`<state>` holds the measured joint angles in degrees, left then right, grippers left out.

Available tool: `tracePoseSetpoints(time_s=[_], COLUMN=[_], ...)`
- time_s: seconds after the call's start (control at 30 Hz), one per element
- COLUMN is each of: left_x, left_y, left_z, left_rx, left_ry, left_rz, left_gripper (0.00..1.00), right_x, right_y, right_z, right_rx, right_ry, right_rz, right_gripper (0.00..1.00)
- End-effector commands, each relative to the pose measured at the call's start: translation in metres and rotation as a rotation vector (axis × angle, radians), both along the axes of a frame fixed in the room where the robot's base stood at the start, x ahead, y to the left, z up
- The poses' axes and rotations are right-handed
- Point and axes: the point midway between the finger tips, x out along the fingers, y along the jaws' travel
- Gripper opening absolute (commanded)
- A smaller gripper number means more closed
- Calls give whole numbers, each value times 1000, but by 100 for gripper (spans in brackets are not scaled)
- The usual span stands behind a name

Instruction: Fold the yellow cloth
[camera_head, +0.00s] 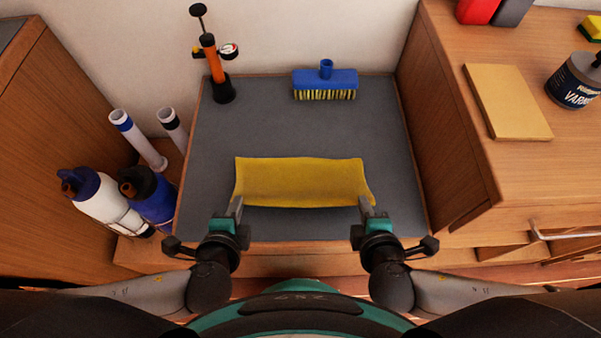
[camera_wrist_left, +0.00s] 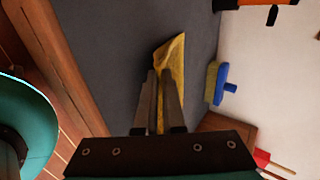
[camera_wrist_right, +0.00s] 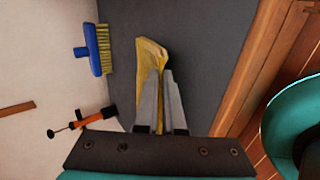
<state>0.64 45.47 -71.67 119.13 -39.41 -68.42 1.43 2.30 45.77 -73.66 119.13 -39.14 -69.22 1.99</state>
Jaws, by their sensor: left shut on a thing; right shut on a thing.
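The yellow cloth (camera_head: 302,182) is a wide, short band over the grey worktop, with its near edge sagging slightly between my grippers. My left gripper (camera_head: 236,207) is shut on its near left corner. In the left wrist view the cloth (camera_wrist_left: 174,72) runs out from between the fingers (camera_wrist_left: 162,85). My right gripper (camera_head: 366,205) is shut on its near right corner. In the right wrist view the cloth (camera_wrist_right: 150,60) comes out from the fingers (camera_wrist_right: 162,85). I cannot tell how many layers it has or how much of it touches the surface.
The grey worktop (camera_head: 270,125) is clear around the cloth. At its back stand an orange pump (camera_head: 212,65) and a blue brush (camera_head: 325,82). Bottles (camera_head: 105,200) and white tubes (camera_head: 138,138) are at the left. A wooden cabinet at the right bears a tan board (camera_head: 507,102) and a varnish can (camera_head: 573,82).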

Motion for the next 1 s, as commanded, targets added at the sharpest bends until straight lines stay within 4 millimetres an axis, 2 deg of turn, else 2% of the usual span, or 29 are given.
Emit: tracePoseSetpoints(time_s=[0.1, 0.57, 0.6, 1.0], left_x=[-5, -8, -8, -8], left_y=[0, -1, -1, -1], left_z=[-5, -6, -6, -6], left_rx=[0, -2, -2, -2], left_ry=[-29, -58, -58, -58], left_rz=[-1, -3, -3, -3], left_gripper=[0, 0, 8, 53], right_x=[-5, -8, -8, -8], right_y=[0, 0, 0, 0], right_z=[-5, -6, -6, -6], right_rx=[-1, 0, 0, 0], right_ry=[-29, -58, -58, -58], right_rz=[1, 3, 3, 3], right_gripper=[0, 0, 8, 53])
